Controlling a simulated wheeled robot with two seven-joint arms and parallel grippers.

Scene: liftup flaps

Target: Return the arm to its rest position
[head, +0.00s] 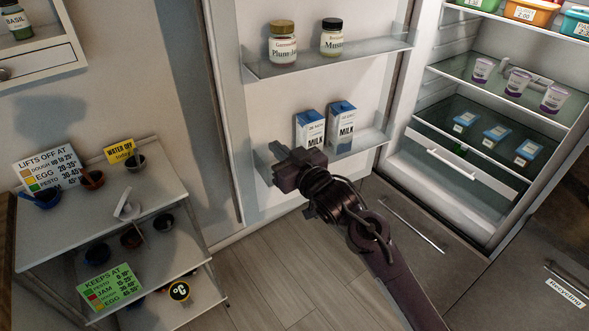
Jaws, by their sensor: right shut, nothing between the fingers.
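My right arm comes in from the bottom right, and its right gripper (279,168) is in front of the lower shelf of the open fridge door. The gripper points to the left and is shut and empty. Two blue and white milk cartons (341,128) stand upright on that door shelf (371,139), just behind and above the gripper. I cannot tell whether the gripper touches the shelf. My left gripper is not in view.
The open fridge (513,122) holds cups and blue-lidded tubs. Two jars (331,38) stand on the upper door shelf. A shelf unit (185,197) with signs and small bowls is at the left. The wooden floor (277,262) between is clear.

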